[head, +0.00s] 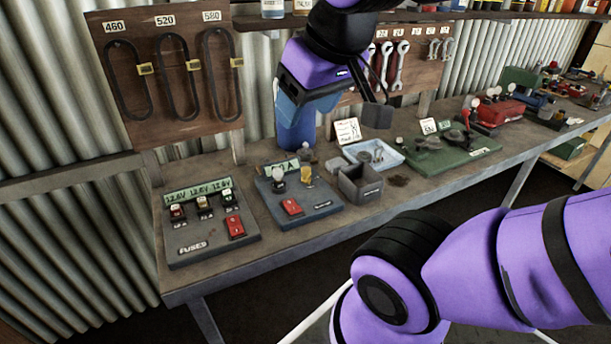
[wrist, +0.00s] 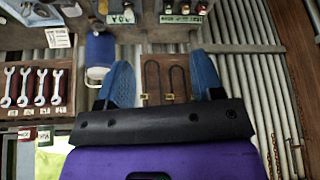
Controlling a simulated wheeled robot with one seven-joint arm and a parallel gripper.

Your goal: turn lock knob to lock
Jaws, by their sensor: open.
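No knob is clearly marked as a lock knob at this size. In the head view, the blue-grey control panel (head: 325,208) carries a round pale knob (head: 278,174), a yellow part (head: 306,173) and a red switch (head: 292,206). A green plate (head: 470,160) farther right holds dark fittings too small to make out. In the wrist view my gripper (wrist: 163,78) is open, its two blue fingers wide apart with nothing between them. In the head view it is above the back of the bench, apart from the panel.
A fused panel (head: 212,245) stands at the bench's left end. A grey open box (head: 361,185) and a pale blue tray (head: 373,155) sit right of the control panel. A blue container (head: 296,135) stands behind. Belts and wrenches (head: 400,66) hang on wall boards.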

